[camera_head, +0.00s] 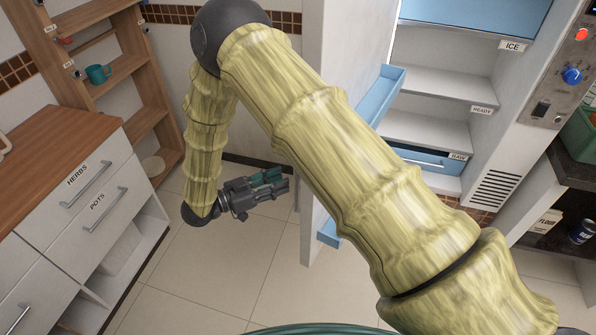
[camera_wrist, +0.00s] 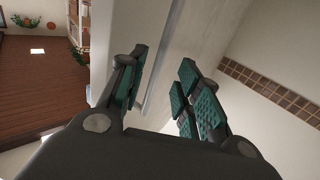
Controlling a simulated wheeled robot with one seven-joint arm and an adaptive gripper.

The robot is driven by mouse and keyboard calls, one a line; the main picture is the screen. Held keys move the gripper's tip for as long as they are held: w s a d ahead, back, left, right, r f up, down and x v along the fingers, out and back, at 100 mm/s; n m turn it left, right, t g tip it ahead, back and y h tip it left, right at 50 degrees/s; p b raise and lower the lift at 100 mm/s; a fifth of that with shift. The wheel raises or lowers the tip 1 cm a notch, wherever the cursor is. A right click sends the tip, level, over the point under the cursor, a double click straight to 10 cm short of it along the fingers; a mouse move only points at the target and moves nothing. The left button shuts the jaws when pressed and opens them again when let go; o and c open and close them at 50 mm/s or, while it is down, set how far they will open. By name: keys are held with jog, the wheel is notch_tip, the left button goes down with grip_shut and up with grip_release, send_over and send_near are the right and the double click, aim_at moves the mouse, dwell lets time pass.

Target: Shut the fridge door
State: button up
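The fridge (camera_head: 445,82) stands open on the right in the head view, its white shelves labelled ICE, READY and RAW. Its white door (camera_head: 340,45) is swung wide open, with blue bins (camera_head: 378,92) on its inner side; my arm hides much of it. My gripper (camera_head: 283,184) is on the door's outer side, left of its lower part. In the wrist view the gripper (camera_wrist: 165,85) is open, with teal pads apart. A pale panel with a long grey bar (camera_wrist: 163,65), probably the door and its handle, shows beyond and between the fingers. I cannot tell whether they touch.
A white drawer cabinet (camera_head: 95,200) with a wooden top stands at the left. Behind it is a wooden shelf rack (camera_head: 125,65) with a teal mug (camera_head: 98,74). The tiled floor (camera_head: 225,270) between cabinet and door is clear. A control panel (camera_head: 565,80) is at the right.

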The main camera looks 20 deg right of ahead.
jog(key=shift+w+d+p, duration=0.25)
jog(key=shift+d+p, duration=0.2)
jog(key=shift+d, duration=1.05)
jog(key=shift+w+d+p, duration=0.2)
jog(key=shift+d+p, duration=0.2)
jog(key=shift+d, duration=1.05)
jog(key=shift+c, duration=0.2)
grip_shut()
